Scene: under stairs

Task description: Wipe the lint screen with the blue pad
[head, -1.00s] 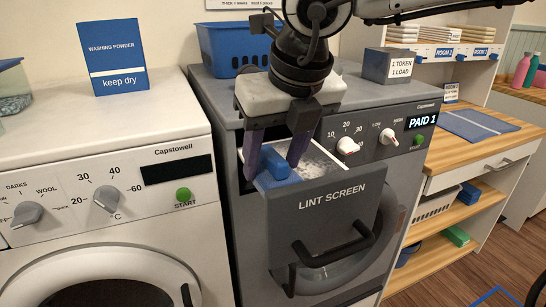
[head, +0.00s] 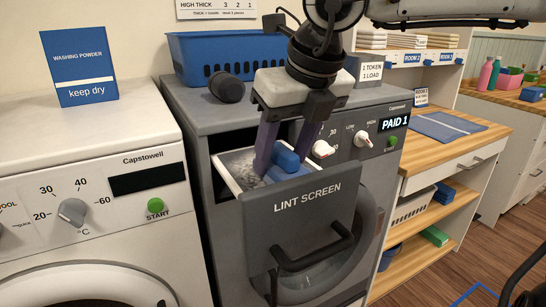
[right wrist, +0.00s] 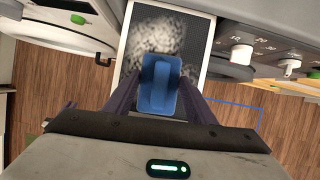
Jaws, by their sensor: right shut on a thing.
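The lint screen (head: 236,166) is a pale-rimmed tray in the pulled-out drawer of the grey dryer. Its front panel (head: 300,215) reads LINT SCREEN and has a dark handle. Grey, fluffy lint lies on the mesh; in the right wrist view the lint (right wrist: 160,38) shows beyond the pad. My right gripper (head: 283,158) points down over the drawer, shut on the blue pad (head: 287,161). The pad is at the front of the screen, near its right side; it also shows in the right wrist view (right wrist: 158,88). I cannot tell whether it touches the mesh. My left gripper is out of view.
A blue basket (head: 210,50) and a dark rounded object (head: 226,88) sit on the dryer. A white washer (head: 90,190) with a washing powder box (head: 80,68) stands left. A grey token box (head: 368,72) is behind the gripper. Wooden shelves (head: 440,160) stand right.

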